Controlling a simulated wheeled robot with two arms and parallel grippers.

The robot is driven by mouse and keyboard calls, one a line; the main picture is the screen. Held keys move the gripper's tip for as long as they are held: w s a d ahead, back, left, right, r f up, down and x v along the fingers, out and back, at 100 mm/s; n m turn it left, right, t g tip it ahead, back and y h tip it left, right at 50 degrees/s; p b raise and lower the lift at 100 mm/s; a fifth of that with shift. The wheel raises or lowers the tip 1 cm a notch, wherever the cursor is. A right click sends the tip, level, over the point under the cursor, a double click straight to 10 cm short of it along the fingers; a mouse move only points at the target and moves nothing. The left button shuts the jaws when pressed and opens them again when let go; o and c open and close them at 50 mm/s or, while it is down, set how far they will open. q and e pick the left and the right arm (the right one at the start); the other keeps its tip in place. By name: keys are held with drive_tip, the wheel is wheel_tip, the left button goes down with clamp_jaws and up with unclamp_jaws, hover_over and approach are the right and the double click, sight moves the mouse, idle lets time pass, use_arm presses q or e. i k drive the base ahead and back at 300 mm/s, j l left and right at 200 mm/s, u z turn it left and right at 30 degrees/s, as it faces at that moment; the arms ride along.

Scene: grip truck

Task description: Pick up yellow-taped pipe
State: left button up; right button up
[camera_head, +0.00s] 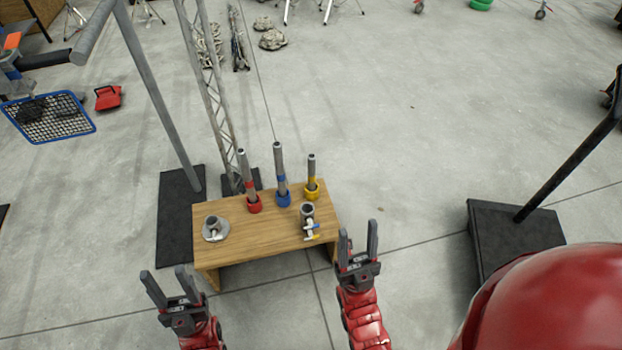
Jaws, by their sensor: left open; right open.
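The yellow-taped pipe (312,172) is a grey metal pipe standing upright in a yellow base ring at the right back of a small wooden table (265,238). A blue-taped pipe (279,168) and a red-taped pipe (246,178) stand upright to its left in rings of their own colours. My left gripper (168,287) is open and empty in front of the table's left end. My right gripper (358,242) is open and empty, just off the table's right end, to the right of and nearer than the yellow-taped pipe. No pipe is hidden by a gripper.
A truss (205,85) and a grey post (150,80) rise behind. A black base (510,240) stands right. Floor between is clear.

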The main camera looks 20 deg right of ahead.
sight(312, 157)
drive_tip(key=i+l+u, duration=0.25)
drive_tip(key=i+l, duration=0.25)
drive_tip(key=l, duration=0.15)
drive_tip(key=i+l+u, duration=0.3)
drive_tip(key=i+l, duration=0.15)
drive_tip(key=l, duration=0.3)
